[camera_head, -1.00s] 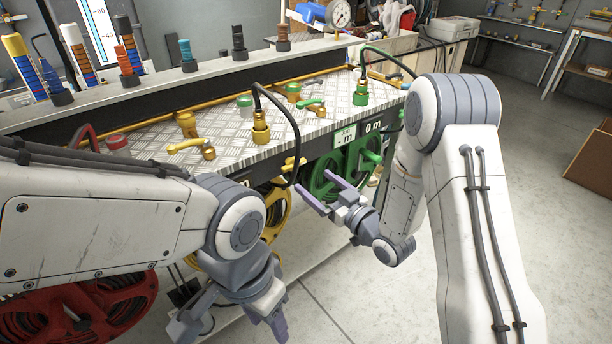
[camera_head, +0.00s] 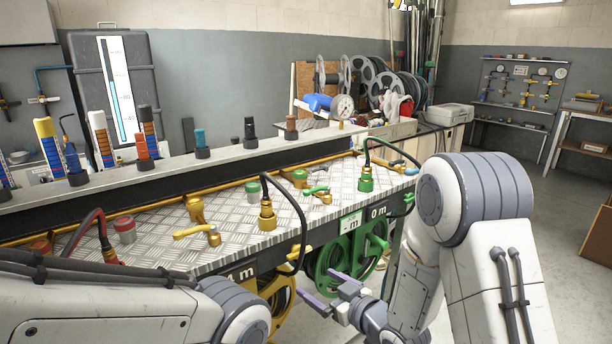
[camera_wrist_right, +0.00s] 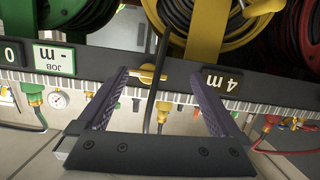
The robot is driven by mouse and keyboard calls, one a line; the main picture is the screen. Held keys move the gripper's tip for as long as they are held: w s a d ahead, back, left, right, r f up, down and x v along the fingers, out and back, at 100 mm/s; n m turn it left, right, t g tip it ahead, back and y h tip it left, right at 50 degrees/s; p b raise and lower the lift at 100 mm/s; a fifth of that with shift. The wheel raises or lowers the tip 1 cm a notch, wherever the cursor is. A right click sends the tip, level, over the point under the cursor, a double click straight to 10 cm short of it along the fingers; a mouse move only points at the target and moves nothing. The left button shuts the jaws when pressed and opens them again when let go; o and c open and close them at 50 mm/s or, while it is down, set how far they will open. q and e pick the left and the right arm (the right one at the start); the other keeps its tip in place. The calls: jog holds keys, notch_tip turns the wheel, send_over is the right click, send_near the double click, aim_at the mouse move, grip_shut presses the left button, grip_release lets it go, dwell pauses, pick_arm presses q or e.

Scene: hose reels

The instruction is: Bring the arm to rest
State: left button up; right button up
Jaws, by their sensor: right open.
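My right gripper (camera_head: 331,291) is open and empty in front of the bench (camera_head: 285,227), beside the green hose reel (camera_head: 352,246). In the right wrist view the two purple fingers of this gripper (camera_wrist_right: 160,95) stand wide apart, with the yellow crank handle (camera_wrist_right: 150,74) and a black hose showing beyond and between them. I cannot tell from the picture whether either finger touches them. My left arm (camera_head: 130,305) comes in at the lower left, and its gripper is outside the head view.
A yellow hose reel (camera_head: 282,303) hangs under the bench edge left of the right gripper. Hose couplings (camera_head: 266,212) and valves stand on the metal top. Marker-like cylinders line the back ledge. Open floor (camera_head: 560,290) lies to the right.

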jog(key=s+r+g+h, duration=0.2)
jog(key=s+g+h, duration=0.3)
jog(key=s, duration=1)
jog(key=s+r+g+h, duration=0.25)
jog(key=s+g, duration=0.45)
jog(key=s, duration=0.7)
notch_tip(320, 180, up, 16)
jog(key=s+p, duration=0.2)
jog(key=p, duration=1.4)
jog(key=shift+d+f+m, duration=0.25)
jog(key=shift+d+m, duration=0.05)
